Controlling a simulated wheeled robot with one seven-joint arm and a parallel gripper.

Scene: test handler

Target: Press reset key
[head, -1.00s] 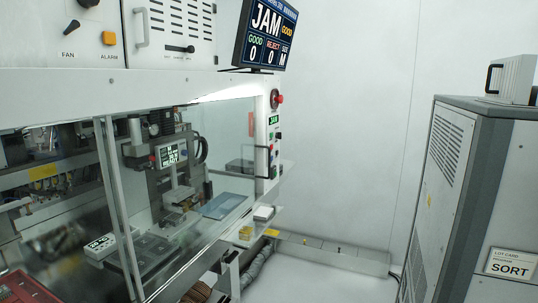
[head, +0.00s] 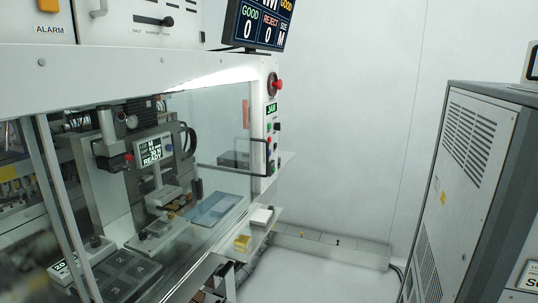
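The narrow white control panel (head: 258,120) stands at the right end of the machine's front. It carries a red mushroom knob (head: 277,85), a small green-lettered screen (head: 271,108) that appears to read JAM, and several small keys (head: 270,145) below it. The keys are too small for their labels to be read, so I cannot tell which is the reset key. My gripper is not in view.
A monitor (head: 262,24) hangs above. A grey cabinet (head: 470,170) stands at the right. The floor (head: 310,277) between is clear. A low ledge (head: 330,247) runs along the back wall.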

